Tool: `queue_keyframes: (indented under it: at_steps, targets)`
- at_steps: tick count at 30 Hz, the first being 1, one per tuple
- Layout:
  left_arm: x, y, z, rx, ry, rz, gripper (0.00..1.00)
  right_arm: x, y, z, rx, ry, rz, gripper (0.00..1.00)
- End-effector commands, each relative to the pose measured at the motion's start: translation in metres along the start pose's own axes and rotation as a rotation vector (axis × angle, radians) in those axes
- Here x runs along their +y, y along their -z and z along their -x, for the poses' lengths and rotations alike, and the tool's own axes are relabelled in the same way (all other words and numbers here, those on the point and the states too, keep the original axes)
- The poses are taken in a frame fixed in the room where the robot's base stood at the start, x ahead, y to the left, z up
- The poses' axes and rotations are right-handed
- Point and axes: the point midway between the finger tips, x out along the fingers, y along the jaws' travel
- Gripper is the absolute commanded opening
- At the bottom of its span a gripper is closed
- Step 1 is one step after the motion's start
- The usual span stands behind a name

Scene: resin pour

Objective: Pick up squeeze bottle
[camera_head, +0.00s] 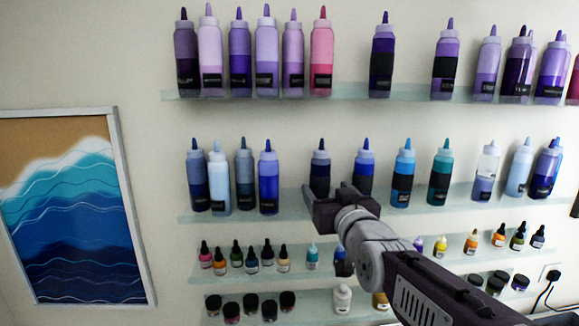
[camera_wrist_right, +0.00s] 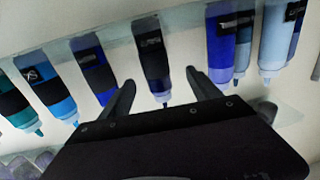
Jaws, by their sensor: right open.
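Many squeeze bottles with pointed nozzles stand on wall shelves. A dark navy squeeze bottle (camera_head: 320,162) with a black label stands on the middle shelf. My right gripper (camera_head: 327,193) is in front of its lower part and hides some of it. In the right wrist view, where the bottles appear upside down, the navy bottle (camera_wrist_right: 153,55) lines up with the gap between the open fingers of my right gripper (camera_wrist_right: 160,82). Nothing is held. I cannot tell how deep the fingers reach around the bottle. My left gripper is not in view.
A blue bottle (camera_head: 364,164) stands close on the right; another blue bottle (camera_head: 268,180) is left across a gap. The glass middle shelf (camera_head: 240,216) runs under them. Small dropper bottles (camera_head: 252,262) stand below, purple bottles (camera_head: 267,52) above. A wave picture (camera_head: 70,210) hangs left.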

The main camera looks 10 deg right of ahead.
Motion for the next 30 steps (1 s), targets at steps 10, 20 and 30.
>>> queue_keyframes:
  at_steps: [10, 20, 30]
  targets:
    - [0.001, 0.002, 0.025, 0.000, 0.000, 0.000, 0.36, -0.001, 0.003, -0.035, -0.003, 0.000, 0.000, 0.72]
    - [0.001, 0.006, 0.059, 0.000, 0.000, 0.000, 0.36, -0.007, 0.006, -0.068, -0.007, 0.001, 0.000, 0.72]
    - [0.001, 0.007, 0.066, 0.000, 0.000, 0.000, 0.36, -0.007, -0.003, -0.091, 0.000, 0.000, 0.000, 0.72]
